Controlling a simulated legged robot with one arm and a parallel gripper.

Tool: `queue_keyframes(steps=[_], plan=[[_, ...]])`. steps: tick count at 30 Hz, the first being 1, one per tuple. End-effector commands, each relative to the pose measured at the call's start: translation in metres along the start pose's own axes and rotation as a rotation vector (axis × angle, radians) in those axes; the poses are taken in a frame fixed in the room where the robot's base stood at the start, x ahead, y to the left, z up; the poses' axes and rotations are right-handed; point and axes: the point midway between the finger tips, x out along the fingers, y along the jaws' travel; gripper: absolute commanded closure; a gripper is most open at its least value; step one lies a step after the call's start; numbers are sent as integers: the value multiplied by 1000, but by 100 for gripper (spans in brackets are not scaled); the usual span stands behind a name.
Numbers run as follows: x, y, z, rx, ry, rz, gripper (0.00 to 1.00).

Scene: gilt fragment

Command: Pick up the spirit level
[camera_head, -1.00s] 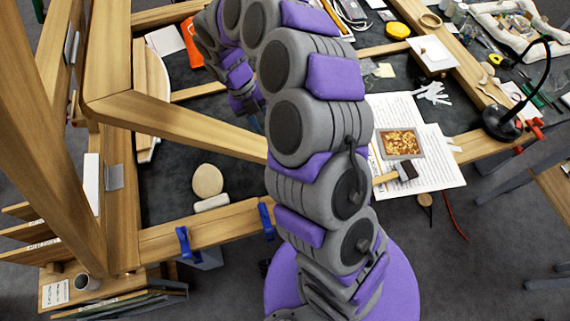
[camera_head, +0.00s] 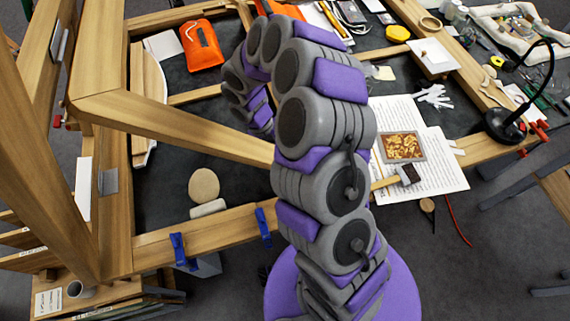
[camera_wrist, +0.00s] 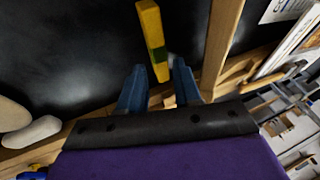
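The spirit level appears to be the yellow bar with a green section (camera_wrist: 151,35) in the wrist view. It lies over the dark surface, its near end reaching between my gripper's fingertips. My gripper (camera_wrist: 158,65) is open, with one blue finger on each side of that end and visible gaps between. I cannot tell how far the fingertips are above it. In the head view, my arm and the wooden beam hide the level and the gripper.
A wooden beam (camera_head: 190,130) crosses close to my forearm. An orange case (camera_head: 201,46) lies at the back left. A round pale stone (camera_head: 204,186) and a white block (camera_head: 208,208) lie front left. Papers and a gilded panel (camera_head: 402,146) are at right.

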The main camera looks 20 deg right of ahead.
Motion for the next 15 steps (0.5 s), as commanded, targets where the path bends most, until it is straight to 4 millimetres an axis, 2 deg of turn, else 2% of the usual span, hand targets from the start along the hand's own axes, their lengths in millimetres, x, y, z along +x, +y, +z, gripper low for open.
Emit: queue_keyframes(steps=[9, 15], plan=[[44, 2, 6, 0, 2, -2, 67], [46, 2, 6, 0, 1, -2, 67]])
